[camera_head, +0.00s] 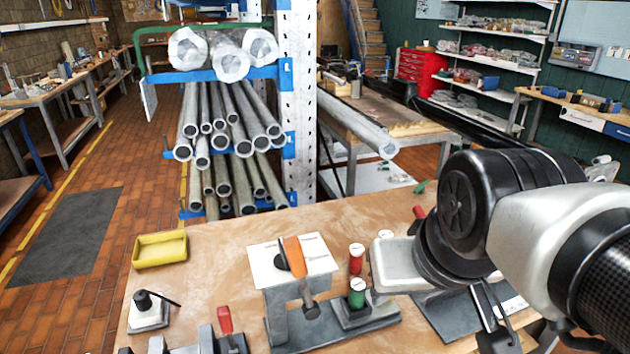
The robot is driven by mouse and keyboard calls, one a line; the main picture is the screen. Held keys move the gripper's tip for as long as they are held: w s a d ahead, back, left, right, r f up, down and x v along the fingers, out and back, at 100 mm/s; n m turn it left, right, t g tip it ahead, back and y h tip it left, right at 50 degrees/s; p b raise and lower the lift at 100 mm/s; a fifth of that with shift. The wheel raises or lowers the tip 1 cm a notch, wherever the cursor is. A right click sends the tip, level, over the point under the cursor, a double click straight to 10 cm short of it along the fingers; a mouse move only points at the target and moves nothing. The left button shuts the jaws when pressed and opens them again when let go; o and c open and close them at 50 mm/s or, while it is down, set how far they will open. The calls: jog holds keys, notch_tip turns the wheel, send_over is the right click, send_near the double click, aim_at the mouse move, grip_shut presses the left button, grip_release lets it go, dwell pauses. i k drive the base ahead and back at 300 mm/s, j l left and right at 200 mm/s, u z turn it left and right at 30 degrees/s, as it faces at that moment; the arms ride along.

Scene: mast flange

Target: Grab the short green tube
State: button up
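The short green tube (357,294) has a pale top. It stands upright at a grey block (368,313) on the wooden bench, in front of a red tube (356,259) with a similar pale top. My arm comes in from the right, and its black and white wrist hangs over the right part of the bench. What seems to be my gripper (491,318) points down below the wrist, to the right of the green tube and apart from it. Its fingertips are not clear, so I cannot tell whether it is open or what is between them.
Left of the tubes stand a white-topped stand (265,272) with an orange-handled tool (295,257), a yellow tray (160,249) and a black-knobbed fixture (148,310). A pale grey box-like part (396,263) is right of the tubes. A pipe rack (228,75) rises behind the bench.

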aim_at(356, 302)
jog(key=k, duration=0.6)
jog(key=u, duration=1.45)
jog(key=l+z, duration=0.2)
jog(key=l, duration=1.05)
jog(key=l+z, duration=0.35)
jog(key=i+j+u, duration=0.1)
jog(key=j+u, duration=0.25)
jog(key=i+j+u, duration=0.1)
jog(key=u, duration=0.2)
jog(key=j, duration=0.1)
